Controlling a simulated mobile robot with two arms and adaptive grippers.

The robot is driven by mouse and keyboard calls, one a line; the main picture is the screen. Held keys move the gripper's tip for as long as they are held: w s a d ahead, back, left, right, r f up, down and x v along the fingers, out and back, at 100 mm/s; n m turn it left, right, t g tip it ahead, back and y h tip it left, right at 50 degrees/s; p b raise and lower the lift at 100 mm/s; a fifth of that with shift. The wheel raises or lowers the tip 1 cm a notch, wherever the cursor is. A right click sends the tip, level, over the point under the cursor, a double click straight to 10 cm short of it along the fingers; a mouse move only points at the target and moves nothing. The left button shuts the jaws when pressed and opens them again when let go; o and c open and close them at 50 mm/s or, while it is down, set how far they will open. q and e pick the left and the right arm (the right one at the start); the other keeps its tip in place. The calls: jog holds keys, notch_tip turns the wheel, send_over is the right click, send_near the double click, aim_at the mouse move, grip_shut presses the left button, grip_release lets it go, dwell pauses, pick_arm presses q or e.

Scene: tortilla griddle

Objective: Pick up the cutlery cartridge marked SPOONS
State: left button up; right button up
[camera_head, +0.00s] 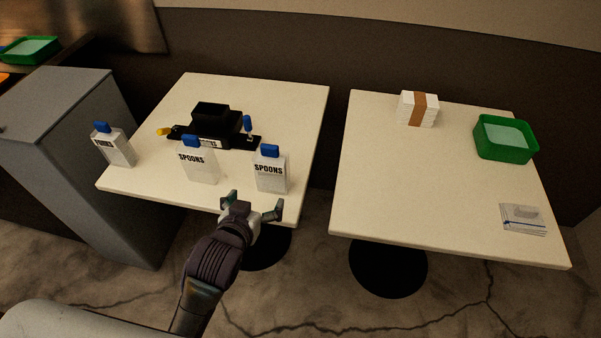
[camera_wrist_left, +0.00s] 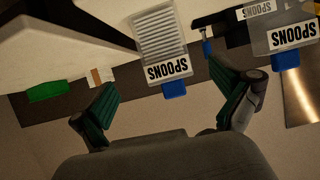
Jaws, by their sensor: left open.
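Two white cartridges marked SPOONS with blue tops stand near the front of the left table. One is the middle SPOONS cartridge (camera_head: 200,164); the other is the right SPOONS cartridge (camera_head: 271,172). My left gripper (camera_head: 254,205) is open and empty at the table's front edge, just in front of the right one and apart from it. In the left wrist view, upside down, that cartridge (camera_wrist_left: 162,40) shows beyond the gap between the open fingers (camera_wrist_left: 170,105). The other SPOONS cartridge (camera_wrist_left: 285,40) is at the upper right there. My right gripper is not in view.
A cartridge marked FORKS (camera_head: 116,149) stands at the left table's left edge. A black holder (camera_head: 213,125) with a label sits behind the cartridges. The right table (camera_head: 400,190) holds a napkin stack (camera_head: 418,108), a green bin (camera_head: 505,145) and flat packets (camera_head: 523,219). A gap separates the tables.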

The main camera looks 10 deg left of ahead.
aim_at(269, 168)
pick_arm(q)
jog(key=shift+t, duration=0.3)
jog(key=w, duration=0.7)
jog(key=shift+d, duration=0.15)
jog(key=shift+w+f, duration=0.1)
jog(key=shift+w, duration=0.4)
jog(key=x, duration=0.5)
jog(key=shift+p, duration=0.3)
jog(key=c, duration=1.1)
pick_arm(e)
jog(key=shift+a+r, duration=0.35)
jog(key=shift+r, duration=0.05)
pick_arm(q)
jog(key=shift+o, duration=0.2)
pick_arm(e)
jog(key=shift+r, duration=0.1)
